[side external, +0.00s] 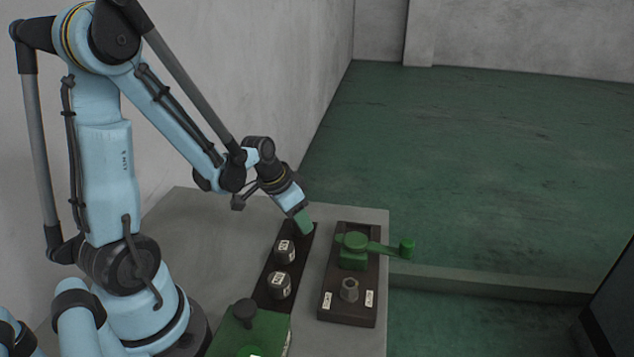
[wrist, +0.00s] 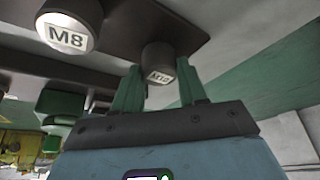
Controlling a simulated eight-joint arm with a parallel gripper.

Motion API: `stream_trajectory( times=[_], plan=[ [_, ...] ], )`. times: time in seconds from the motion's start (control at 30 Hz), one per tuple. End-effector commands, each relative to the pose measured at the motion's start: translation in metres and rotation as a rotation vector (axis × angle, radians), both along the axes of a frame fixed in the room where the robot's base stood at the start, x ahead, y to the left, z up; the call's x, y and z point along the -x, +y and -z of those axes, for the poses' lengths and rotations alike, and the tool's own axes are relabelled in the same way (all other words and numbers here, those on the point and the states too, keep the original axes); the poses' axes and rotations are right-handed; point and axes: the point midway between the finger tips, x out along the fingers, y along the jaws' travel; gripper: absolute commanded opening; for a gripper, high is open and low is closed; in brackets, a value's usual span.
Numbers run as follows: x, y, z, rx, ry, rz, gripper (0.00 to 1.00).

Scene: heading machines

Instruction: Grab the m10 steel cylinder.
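The M10 steel cylinder (wrist: 157,58) stands on a dark strip, its label partly readable in the wrist view. In the side view it is hidden by my gripper (side external: 304,222), which reaches down at the far end of the strip. In the wrist view the two green fingers of my gripper (wrist: 159,63) are spread, with their tips at either side of the M10 cylinder. I cannot tell whether they touch it.
The M8 cylinder (wrist: 68,28) stands beside it on the dark strip (side external: 268,294). Another labelled cylinder (side external: 279,286) stands nearer the camera. A dark plate (side external: 345,313) with a green lever (side external: 380,247) lies to the right. A green machine part (side external: 245,335) stands in front.

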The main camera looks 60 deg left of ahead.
Motion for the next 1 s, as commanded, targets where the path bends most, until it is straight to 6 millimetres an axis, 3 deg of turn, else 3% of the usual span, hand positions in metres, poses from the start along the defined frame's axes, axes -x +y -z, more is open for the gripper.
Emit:
stream_trajectory(
  times=[0.03,0.2,0.67,1.0],
  plan=[
    [0.000,0.000,0.000,0.000,0.000,0.000,0.24],
    [0.000,0.000,0.000,0.000,0.000,0.000,0.00],
    [0.000,0.000,-0.006,0.000,-0.001,0.000,0.00],
    [0.001,-0.006,-0.045,0.000,-0.001,0.004,0.00]
  ],
)
